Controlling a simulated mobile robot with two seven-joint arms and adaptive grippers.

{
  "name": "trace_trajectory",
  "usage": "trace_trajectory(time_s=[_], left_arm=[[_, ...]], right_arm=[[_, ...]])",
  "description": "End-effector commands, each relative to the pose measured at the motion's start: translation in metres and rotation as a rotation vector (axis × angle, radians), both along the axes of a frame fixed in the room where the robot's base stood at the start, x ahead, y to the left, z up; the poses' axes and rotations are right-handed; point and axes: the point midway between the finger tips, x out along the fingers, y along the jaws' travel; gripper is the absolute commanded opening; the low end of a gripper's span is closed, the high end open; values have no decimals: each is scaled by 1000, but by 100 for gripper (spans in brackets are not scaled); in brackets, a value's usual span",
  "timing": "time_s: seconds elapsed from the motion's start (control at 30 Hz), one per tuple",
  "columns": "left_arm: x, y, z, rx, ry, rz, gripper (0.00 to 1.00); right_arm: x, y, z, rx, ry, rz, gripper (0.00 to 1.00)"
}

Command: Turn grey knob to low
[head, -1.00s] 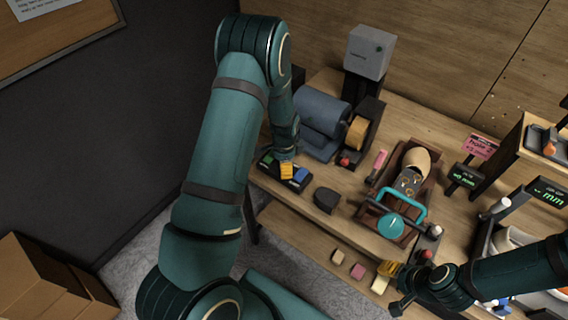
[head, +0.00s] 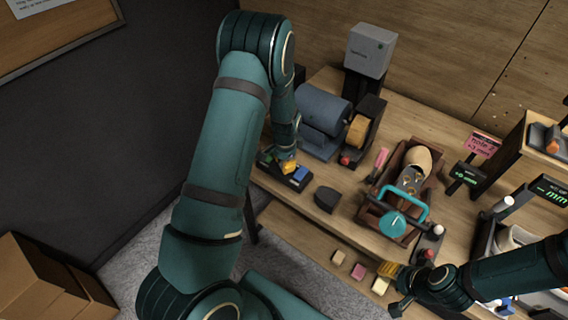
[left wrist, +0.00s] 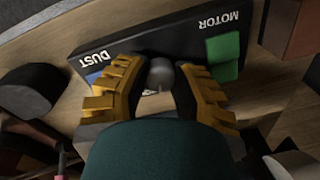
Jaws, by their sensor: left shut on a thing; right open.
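The grey knob (left wrist: 161,73) sits on a black control panel (left wrist: 130,50) marked MOTOR and DUST, seen in the left wrist view. My left gripper (left wrist: 159,85) has its yellow fingers on either side of the knob and is shut on it. In the head view my left gripper (head: 288,166) is over the panel (head: 291,183) at the table's left front, and hides the knob. No "low" marking is readable. My right gripper (head: 392,287) is open and empty at the table's front edge, by the small blocks.
A green switch (left wrist: 223,55) is right of the knob and a blue one (left wrist: 94,78) left. A dark grey block (head: 327,199) lies near the panel. The grinder (head: 324,112) stands behind it.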

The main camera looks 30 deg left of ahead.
Motion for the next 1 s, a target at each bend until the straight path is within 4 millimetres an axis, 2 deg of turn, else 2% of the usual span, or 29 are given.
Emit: trace_trajectory(time_s=[0.6, 1.0], left_arm=[[-1, -1, -1, -1, 3, 580, 0], [0, -1, -1, 0, 4, 837, 0]], right_arm=[[0, 1, -14, -3, 1, 0, 47], [0, 1, -15, -3, 1, 0, 47]])
